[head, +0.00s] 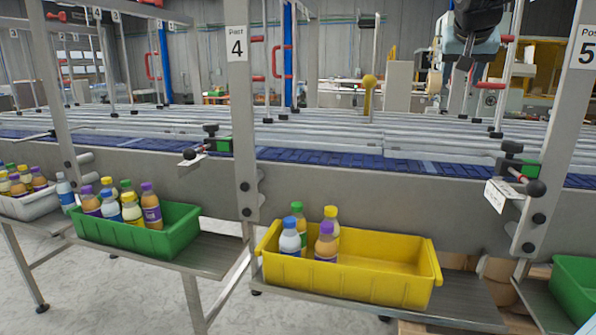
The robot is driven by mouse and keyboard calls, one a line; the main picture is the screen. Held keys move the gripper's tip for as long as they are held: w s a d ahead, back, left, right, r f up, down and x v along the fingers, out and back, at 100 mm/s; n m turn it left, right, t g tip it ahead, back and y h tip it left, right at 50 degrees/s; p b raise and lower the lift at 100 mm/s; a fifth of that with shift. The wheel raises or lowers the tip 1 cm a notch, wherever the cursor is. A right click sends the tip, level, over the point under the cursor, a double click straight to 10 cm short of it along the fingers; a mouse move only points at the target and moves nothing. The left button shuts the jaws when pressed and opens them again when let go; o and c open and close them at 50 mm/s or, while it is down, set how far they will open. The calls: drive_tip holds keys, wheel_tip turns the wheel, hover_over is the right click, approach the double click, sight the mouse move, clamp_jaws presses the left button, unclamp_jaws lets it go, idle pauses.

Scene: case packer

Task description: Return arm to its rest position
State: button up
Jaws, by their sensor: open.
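My gripper (467,58) hangs at the top right of the head view, above the conveyor and well away from the bins. It is small and dark here, and it looks open with nothing held in it. The black end of my arm shows above it and is cut off by the top edge. A yellow bin (350,281) stands below, holding a white bottle with a blue cap (290,238), a purple bottle (326,243), a green-capped bottle (298,219) and a yellow-capped bottle (331,222) at its left end.
A green bin (150,236) with several bottles stands at left, beside a grey bin (38,206) of bottles. Another green bin (577,288) is cut off at right. Upright posts labelled 4 (238,100) and 5 (560,130) frame the blue conveyor belt (400,164).

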drive_tip(key=s+a+f+n+g+y, duration=0.1)
drive_tip(key=s+a+f+n+y, duration=0.1)
drive_tip(key=s+a+f, duration=0.4)
drive_tip(key=s+a+f+n+g+y, duration=0.2)
drive_tip(key=s+a+f, duration=0.4)
drive_tip(key=s+f, duration=1)
wheel_tip(320, 180, down, 2)
drive_tip(key=shift+s+a+n, duration=0.25)
drive_tip(key=shift+s+n, duration=0.05)
drive_tip(key=shift+c, duration=0.8)
drive_tip(key=shift+a, duration=0.15)
